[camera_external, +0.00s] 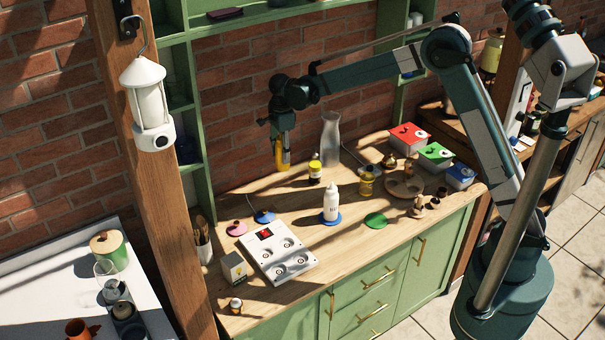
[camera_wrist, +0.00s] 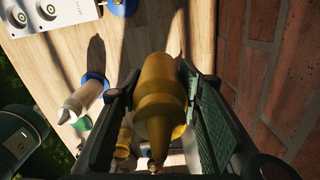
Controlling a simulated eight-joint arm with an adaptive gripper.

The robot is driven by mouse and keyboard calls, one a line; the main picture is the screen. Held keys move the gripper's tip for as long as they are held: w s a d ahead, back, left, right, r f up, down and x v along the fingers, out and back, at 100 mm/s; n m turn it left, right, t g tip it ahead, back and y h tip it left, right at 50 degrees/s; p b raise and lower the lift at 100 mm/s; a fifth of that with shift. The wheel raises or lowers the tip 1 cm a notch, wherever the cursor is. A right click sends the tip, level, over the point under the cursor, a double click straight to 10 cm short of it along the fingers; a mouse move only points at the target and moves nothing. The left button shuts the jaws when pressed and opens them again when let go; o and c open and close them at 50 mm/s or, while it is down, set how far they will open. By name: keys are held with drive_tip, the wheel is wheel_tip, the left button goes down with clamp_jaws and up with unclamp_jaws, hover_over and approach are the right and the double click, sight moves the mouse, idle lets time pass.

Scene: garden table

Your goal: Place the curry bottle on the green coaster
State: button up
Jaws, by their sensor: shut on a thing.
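My gripper (camera_external: 282,140) is shut on a mustard-yellow bottle (camera_external: 282,158), which I take to be the curry bottle; no label is legible. In the external view it hangs roughly upright against the brick wall, above the back of the counter. In the wrist view the bottle (camera_wrist: 160,108) sits between my two fingers, its narrow tip toward the picture's bottom. The green coaster (camera_external: 376,220) lies bare on the counter, to the right of and nearer the front than my gripper.
A white bottle (camera_external: 331,202) stands on a blue coaster (camera_external: 330,218) between my gripper and the green coaster. A dark-capped yellow bottle (camera_external: 314,170), another yellow container (camera_external: 366,182) and a glass carafe (camera_external: 331,140) stand nearby. A white hob (camera_external: 283,262) lies at front left.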

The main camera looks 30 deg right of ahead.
drive_tip(key=shift+r, duration=0.85)
drive_tip(key=s+d+m+b, duration=0.1)
drive_tip(key=s+d, duration=0.6)
drive_tip(key=s, duration=0.4)
drive_tip(key=s+d+m, duration=0.1)
drive_tip(key=s+d, duration=0.7)
drive_tip(key=s, duration=0.4)
drive_tip(key=s+d+m+b, duration=0.1)
drive_tip(key=s+d, duration=0.6)
drive_tip(key=s, duration=0.4)
drive_tip(key=shift+f, duration=2.65)
drive_tip(key=shift+f, duration=0.15)
drive_tip(key=shift+f, duration=2.8)
drive_tip(key=shift+f, duration=2.05)
